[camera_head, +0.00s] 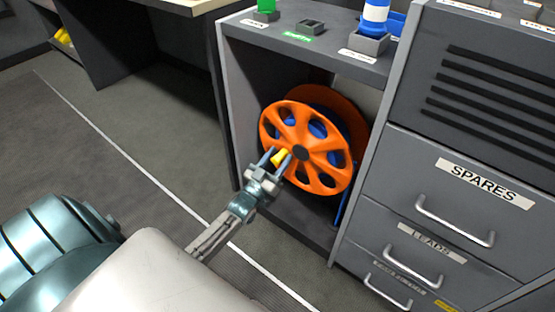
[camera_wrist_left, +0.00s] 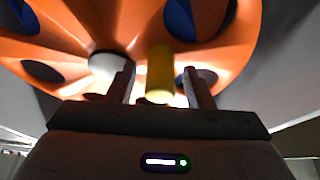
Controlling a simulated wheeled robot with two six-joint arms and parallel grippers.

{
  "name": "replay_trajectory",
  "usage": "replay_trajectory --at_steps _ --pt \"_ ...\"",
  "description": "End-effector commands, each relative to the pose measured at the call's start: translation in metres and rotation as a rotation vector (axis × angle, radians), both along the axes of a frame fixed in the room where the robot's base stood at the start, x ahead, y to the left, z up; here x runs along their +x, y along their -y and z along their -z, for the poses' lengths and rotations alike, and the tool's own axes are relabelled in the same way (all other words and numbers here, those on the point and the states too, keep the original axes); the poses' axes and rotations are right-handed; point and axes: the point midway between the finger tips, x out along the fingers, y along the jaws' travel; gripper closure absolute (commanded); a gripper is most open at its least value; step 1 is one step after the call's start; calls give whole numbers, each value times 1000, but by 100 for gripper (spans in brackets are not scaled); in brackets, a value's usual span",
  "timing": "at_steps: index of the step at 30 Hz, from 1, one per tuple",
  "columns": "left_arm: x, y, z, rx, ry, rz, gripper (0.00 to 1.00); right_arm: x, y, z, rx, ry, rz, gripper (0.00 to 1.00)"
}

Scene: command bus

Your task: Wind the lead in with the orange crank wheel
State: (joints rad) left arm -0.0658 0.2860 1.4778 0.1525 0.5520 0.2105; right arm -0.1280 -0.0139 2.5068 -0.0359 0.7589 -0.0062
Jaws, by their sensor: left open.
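The orange crank wheel (camera_head: 325,168) stands upright in the open bay of a grey cabinet, on a reel with blue lead behind it. My left gripper (camera_head: 276,157) is open, with a finger on each side of the handle. In the left wrist view the yellow handle (camera_wrist_left: 160,75) stands between the two fingers, with a gap on each side. The wheel (camera_wrist_left: 90,35) fills the top of that view. My right gripper is not in view.
The bay's side walls stand close around the reel. Drawers (camera_head: 460,195) with bar handles are to the right. The cabinet top (camera_head: 320,50) holds a green item (camera_head: 265,8) and a blue and white item (camera_head: 375,15). The floor (camera_head: 130,130) to the left is clear.

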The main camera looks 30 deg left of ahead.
Motion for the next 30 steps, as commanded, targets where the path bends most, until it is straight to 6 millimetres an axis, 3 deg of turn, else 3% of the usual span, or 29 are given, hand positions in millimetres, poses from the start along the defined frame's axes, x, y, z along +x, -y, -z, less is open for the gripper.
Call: replay_trajectory --at_steps 3,10,11,22,30 --pt "0 0 0 0 0 0 53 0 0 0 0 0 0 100" --pt "0 0 0 0 0 0 98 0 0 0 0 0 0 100" --pt "0 0 0 0 0 0 100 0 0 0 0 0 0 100" --pt "0 -1 -3 40 2 1 100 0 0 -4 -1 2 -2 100" --pt "0 -6 -15 203 15 0 100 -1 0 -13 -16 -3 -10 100"
